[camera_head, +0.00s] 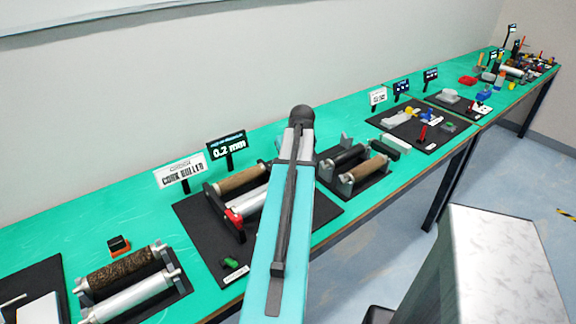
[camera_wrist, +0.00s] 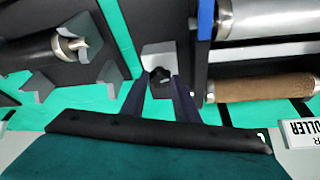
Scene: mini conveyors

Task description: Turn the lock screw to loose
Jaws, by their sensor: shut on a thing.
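In the wrist view the lock screw (camera_wrist: 160,80) is a small dark knob against a light grey block (camera_wrist: 158,54). The two dark fingers of my gripper (camera_wrist: 160,90) stand on either side of it and are shut on it. The knob is partly in shadow, and I cannot tell its turn angle. In the head view my arm hides the gripper and the screw. Beside the arm, a dark board (camera_head: 196,225) carries a brown roller (camera_head: 241,180) and a silver roller, with a red part (camera_head: 234,218) at one end.
In the wrist view a dark roller (camera_wrist: 38,55) lies at left; a silver roller (camera_wrist: 268,18) and a cork roller (camera_wrist: 262,90) lie at right, close to the fingers. In the head view signs (camera_head: 180,172) stand along the bench's back; more fixtures (camera_head: 412,125) fill it farther right.

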